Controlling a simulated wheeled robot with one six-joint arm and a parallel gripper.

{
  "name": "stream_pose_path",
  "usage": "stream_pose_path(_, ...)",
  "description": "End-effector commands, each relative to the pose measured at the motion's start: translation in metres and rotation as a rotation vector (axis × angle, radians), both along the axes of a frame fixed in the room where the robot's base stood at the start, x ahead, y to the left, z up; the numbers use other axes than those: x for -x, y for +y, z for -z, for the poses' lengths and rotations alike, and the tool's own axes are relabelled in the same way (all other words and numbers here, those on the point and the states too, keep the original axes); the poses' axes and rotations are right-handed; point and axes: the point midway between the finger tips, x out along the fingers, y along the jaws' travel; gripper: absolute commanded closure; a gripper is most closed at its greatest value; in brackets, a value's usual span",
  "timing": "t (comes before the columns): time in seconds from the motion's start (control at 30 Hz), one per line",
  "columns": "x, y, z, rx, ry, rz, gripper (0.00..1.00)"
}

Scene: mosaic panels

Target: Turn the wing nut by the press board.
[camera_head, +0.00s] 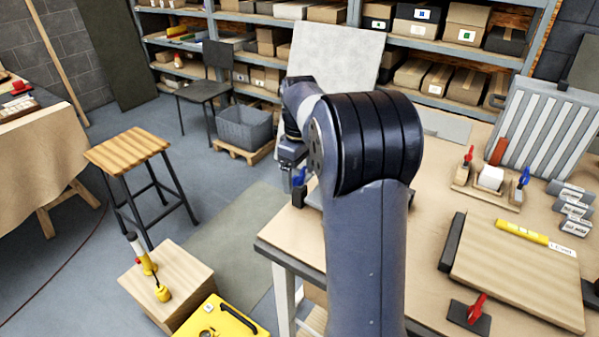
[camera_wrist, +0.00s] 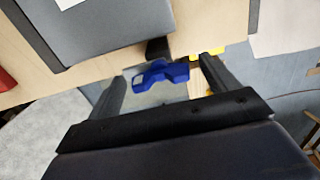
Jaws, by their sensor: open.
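In the wrist view a blue wing nut (camera_wrist: 160,74) shows between the two fingers of my gripper (camera_wrist: 163,72), at the table's edge beside a grey board (camera_wrist: 110,25). The fingers are open, with a visible gap on each side of the nut; I cannot tell their height relative to it. Most of the grey board is hidden there. A red wing nut (camera_head: 476,308) stands on a black plate at the table's front.
A small wooden stand (camera_head: 486,198) has a red and a blue wing nut. A ribbed grey panel (camera_head: 548,125) stands at right. A stool (camera_head: 126,150) and a yellow case (camera_head: 215,322) are on the left.

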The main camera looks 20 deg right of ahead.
Motion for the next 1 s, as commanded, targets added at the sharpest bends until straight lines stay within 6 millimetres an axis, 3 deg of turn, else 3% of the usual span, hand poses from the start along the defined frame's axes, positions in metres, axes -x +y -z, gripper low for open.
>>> stream_pose_path(0.17,0.0000,0.0000,0.0001,0.000,0.000,0.000,0.18)
stream_pose_path(0.7,0.0000,0.0000,-0.0001,0.000,0.000,0.000,0.62)
stream_pose_path(1.0,0.0000,0.0001,-0.0010,0.000,0.001,0.032,0.63)
